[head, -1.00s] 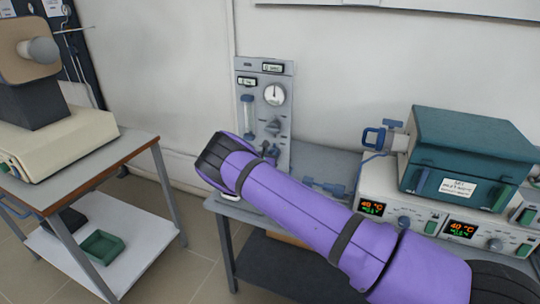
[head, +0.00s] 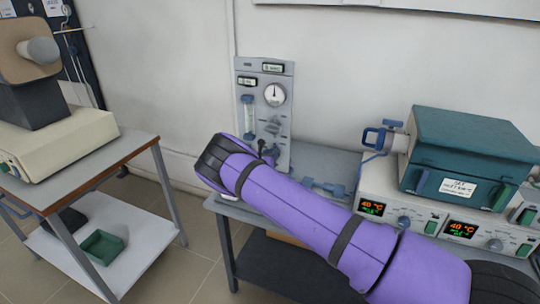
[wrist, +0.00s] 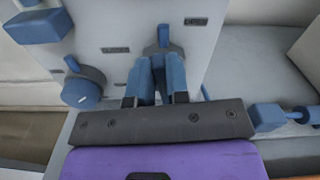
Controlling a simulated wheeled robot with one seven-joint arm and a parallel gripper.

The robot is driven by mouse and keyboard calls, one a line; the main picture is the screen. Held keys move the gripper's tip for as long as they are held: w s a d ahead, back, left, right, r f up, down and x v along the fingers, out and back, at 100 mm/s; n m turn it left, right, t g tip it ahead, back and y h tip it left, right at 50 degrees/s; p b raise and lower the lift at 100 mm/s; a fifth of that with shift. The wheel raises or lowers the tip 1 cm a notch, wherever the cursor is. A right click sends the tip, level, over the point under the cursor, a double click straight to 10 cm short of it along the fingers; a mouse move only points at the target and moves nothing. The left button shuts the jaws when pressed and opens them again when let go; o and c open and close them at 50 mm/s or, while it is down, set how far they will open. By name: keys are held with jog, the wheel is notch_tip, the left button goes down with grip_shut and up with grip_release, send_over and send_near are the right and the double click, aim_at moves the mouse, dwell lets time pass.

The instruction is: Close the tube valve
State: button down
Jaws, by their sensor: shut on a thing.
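The tube valve (wrist: 163,38) is a small blue lever on the grey panel (wrist: 215,60), seen in the wrist view between the OPEN label and another label too blurred to read. My gripper (wrist: 160,64) has its two blue fingers shut on the valve's handle. The fingers hide most of the handle, so its exact angle is hard to tell. In the head view the panel (head: 244,66) stands upright against the wall, with a gauge and a flow tube. My purple forearm covers its lower part there, and the fingers are mostly hidden.
A round blue knob (wrist: 82,92) sits left of my fingers in the wrist view. A blue fitting (wrist: 272,116) lies to the right. A teal furnace (head: 470,150) stands on a control unit at the right. A side table (head: 85,165) is at the left, with floor between.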

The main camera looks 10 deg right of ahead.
jog(key=shift+w+a+f+n, duration=0.2)
jog(key=shift+a+f+n, duration=0.15)
jog(key=shift+n, duration=2.35)
jog(key=shift+w+a+f+n, duration=0.25)
jog(key=shift+f+n, duration=0.25)
jog(key=shift+n, duration=2.2)
jog(key=shift+w+a+f+n, duration=0.15)
jog(key=shift+a+f+n, duration=0.25)
jog(key=shift+n, duration=2.3)
jog(key=c, duration=1.1)
grip_release()
jog(key=v, duration=1)
jog(key=shift+s+a, duration=0.15)
jog(key=shift+s, duration=0.15)
